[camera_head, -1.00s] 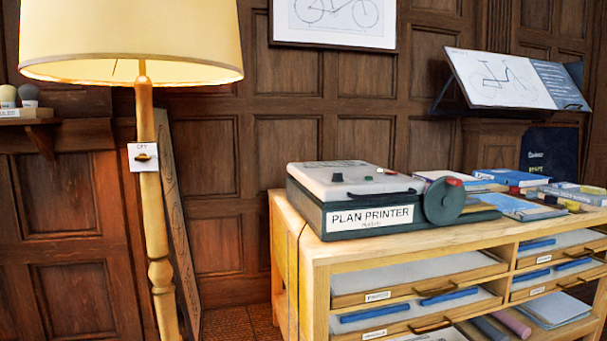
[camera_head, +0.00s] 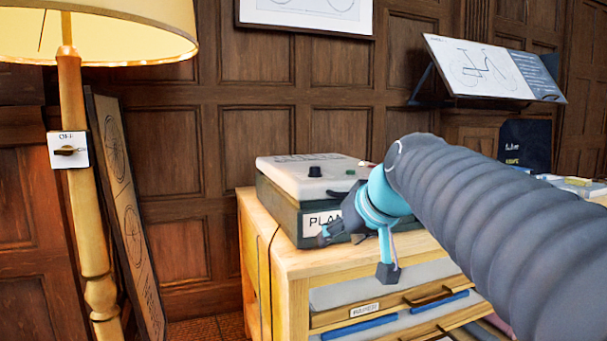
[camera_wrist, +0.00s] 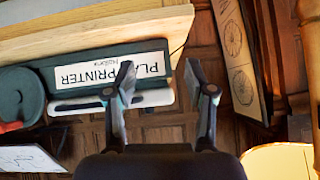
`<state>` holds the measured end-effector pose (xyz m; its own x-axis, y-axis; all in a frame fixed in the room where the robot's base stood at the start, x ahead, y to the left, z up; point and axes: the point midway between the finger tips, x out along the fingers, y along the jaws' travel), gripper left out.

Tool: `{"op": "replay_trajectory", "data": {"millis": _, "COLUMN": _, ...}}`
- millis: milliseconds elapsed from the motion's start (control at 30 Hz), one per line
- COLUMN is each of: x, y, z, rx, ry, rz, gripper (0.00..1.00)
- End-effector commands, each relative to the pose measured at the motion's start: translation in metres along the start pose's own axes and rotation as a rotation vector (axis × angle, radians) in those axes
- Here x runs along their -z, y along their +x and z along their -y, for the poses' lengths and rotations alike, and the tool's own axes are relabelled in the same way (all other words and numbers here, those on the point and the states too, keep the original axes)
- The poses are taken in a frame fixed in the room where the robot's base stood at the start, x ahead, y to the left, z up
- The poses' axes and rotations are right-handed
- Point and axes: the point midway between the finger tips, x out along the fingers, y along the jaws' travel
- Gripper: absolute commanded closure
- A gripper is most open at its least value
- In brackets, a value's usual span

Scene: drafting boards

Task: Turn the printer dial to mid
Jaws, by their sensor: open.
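The plan printer (camera_head: 275,205) is a dark green box with a pale lid on the wooden drawer cabinet. A small black dial (camera_head: 315,171) stands on the lid; I cannot read its setting. A green button (camera_head: 350,171) and a red one sit to its right. My gripper (camera_head: 357,252) is open and empty in front of the printer's front face, lower than the dial, and covers part of the label. In the upside-down wrist view, my gripper's fingers (camera_wrist: 159,78) are apart, with the printer label (camera_wrist: 110,72) beyond them. The dial is not clear in that view.
A floor lamp (camera_head: 72,180) with an OFF switch (camera_head: 68,150) stands at left, beside a leaning board (camera_head: 125,210). The cabinet (camera_head: 300,300) has labelled drawers below. A tilted drawing stand (camera_head: 490,68) is behind. My arm hides much of the cabinet top.

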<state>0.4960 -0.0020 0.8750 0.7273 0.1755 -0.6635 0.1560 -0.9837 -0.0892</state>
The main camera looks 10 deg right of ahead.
Motion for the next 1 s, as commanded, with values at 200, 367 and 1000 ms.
{"op": "replay_trajectory", "data": {"millis": 200, "x": 0.107, "y": 0.009, "z": -0.027, "rx": 0.039, "ry": -0.066, "rz": -0.176, "gripper": 0.45}}
{"op": "replay_trajectory", "data": {"millis": 367, "x": 0.157, "y": 0.008, "z": -0.042, "rx": 0.053, "ry": -0.112, "rz": -0.272, "gripper": 0.45}}
{"op": "replay_trajectory", "data": {"millis": 1000, "x": 0.204, "y": 0.064, "z": -0.043, "rx": 0.061, "ry": -0.145, "rz": -0.328, "gripper": 0.45}}
